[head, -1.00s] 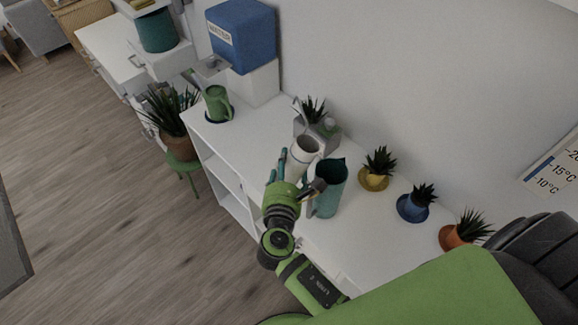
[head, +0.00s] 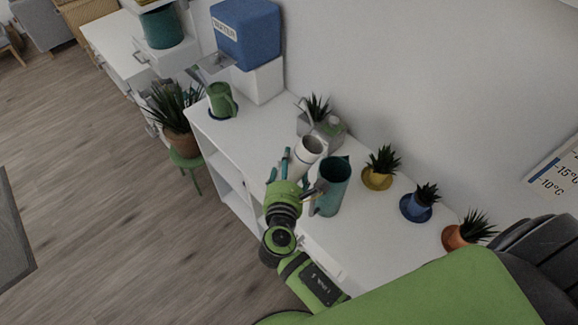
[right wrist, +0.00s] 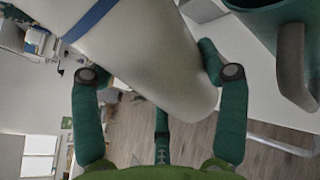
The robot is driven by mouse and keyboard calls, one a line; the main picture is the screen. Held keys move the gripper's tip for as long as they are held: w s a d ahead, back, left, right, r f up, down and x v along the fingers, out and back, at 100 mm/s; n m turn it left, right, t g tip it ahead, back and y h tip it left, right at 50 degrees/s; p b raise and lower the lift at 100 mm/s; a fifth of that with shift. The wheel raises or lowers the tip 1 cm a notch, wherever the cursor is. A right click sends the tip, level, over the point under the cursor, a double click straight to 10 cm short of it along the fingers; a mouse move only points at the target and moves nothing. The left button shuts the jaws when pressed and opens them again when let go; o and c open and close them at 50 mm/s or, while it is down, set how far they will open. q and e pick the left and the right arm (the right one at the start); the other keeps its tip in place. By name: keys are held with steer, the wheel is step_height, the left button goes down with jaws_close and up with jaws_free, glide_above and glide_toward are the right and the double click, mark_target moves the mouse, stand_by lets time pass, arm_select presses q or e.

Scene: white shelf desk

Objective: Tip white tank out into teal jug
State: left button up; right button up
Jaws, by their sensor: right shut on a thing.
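The white tank (head: 304,157) is a pale cylinder held above the desk, with its round mouth facing up in the head view. My right gripper (head: 302,174) is shut around its side. In the right wrist view the tank (right wrist: 150,55) lies slantwise between the fingers (right wrist: 158,76) and carries a blue band. The teal jug (head: 331,186) stands upright on the desk, close to the right of the tank. Part of it, with its grey-looking handle, shows at the upper right of the right wrist view (right wrist: 262,18). The tank's contents cannot be seen. My left gripper is out of view.
Yellow (head: 377,180), blue (head: 415,207) and orange (head: 454,238) plant pots line the wall side. The white desk (head: 255,133) is clear between mug and tank.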

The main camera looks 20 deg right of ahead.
mark_target(295, 168)
steer(key=shift+d+r, duration=0.1)
steer(key=shift+r, duration=0.15)
steer(key=shift+s+d+r+p, duration=0.1)
steer(key=shift+d+r+p, duration=0.2)
steer(key=shift+r+p, duration=0.55)
steer(key=shift+d+p, duration=0.1)
steer(key=shift+p, duration=0.25)
steer(key=shift+s+d+r+m+p, duration=0.15)
steer(key=shift+d+r+m+p, duration=0.2)
steer(key=shift+r+p, duration=0.3)
stand_by(0.5)
steer(key=shift+s+d+r, duration=0.1)
steer(key=shift+d+r, duration=0.25)
steer(key=shift+r, duration=0.3)
steer(key=shift+a+f+m+y+b, duration=0.2)
steer(key=shift+f+m+y, duration=0.05)
steer(key=shift+f+m, duration=0.15)
steer(key=shift+a+f+m+y+b, duration=0.15)
steer(key=shift+f+m+y+b, duration=0.1)
steer(key=shift+f, duration=0.15)
stand_by(0.9)
steer(key=shift+w+a+f+m, duration=0.2)
steer(key=shift+a+f+m, duration=0.1)
steer(key=shift+f+m, duration=0.3)
stand_by(1.0)
